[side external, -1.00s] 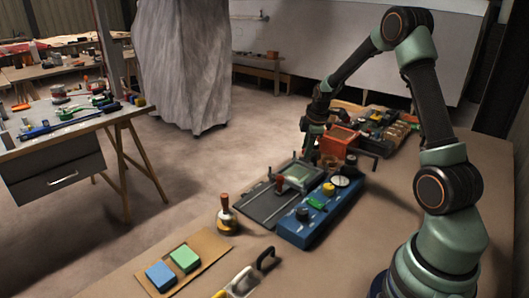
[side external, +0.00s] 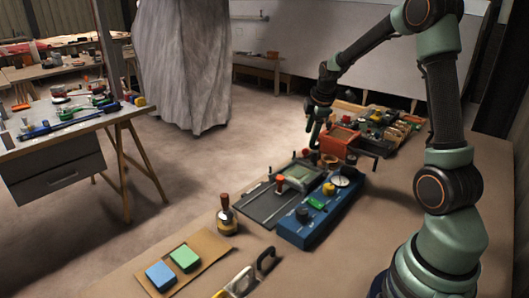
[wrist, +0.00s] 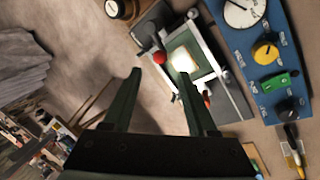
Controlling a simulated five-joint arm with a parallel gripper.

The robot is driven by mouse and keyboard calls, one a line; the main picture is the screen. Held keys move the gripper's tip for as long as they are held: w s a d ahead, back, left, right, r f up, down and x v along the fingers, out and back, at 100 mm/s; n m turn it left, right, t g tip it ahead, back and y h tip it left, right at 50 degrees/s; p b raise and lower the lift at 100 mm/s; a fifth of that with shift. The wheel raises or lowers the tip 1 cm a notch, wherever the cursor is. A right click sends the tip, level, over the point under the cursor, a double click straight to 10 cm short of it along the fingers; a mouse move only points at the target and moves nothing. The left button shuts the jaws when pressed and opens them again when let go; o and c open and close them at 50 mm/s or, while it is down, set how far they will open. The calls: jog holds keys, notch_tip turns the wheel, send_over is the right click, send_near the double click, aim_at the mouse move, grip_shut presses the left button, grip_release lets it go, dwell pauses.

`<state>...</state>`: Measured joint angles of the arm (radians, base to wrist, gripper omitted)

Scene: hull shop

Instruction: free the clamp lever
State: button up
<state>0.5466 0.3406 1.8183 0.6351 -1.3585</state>
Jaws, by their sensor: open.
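In the side view my gripper (side external: 315,138) hangs above the fixture's far end.
A blue control box (side external: 318,218) with a gauge and knobs stands close right of the fixture. An orange box (side external: 340,140) and cluttered trays lie behind. A handled bottle-shaped tool (side external: 226,215) and a board with two blocks (side external: 205,242) are in front.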

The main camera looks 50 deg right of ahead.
aim_at(306, 149)
jog(key=shift+v, duration=2.7)
jog(key=w+f+n, duration=0.1)
jog(key=f, duration=0.2)
jog(key=w+d+f+n, duration=0.1)
jog(key=f, duration=0.3)
jog(key=w+d+f+n, duration=0.1)
jog(key=f, duration=0.3)
jog(key=shift+w+d+f, duration=0.15)
jog(key=shift+f, duration=0.1)
grip_shut()
jog(key=shift+w, duration=0.1)
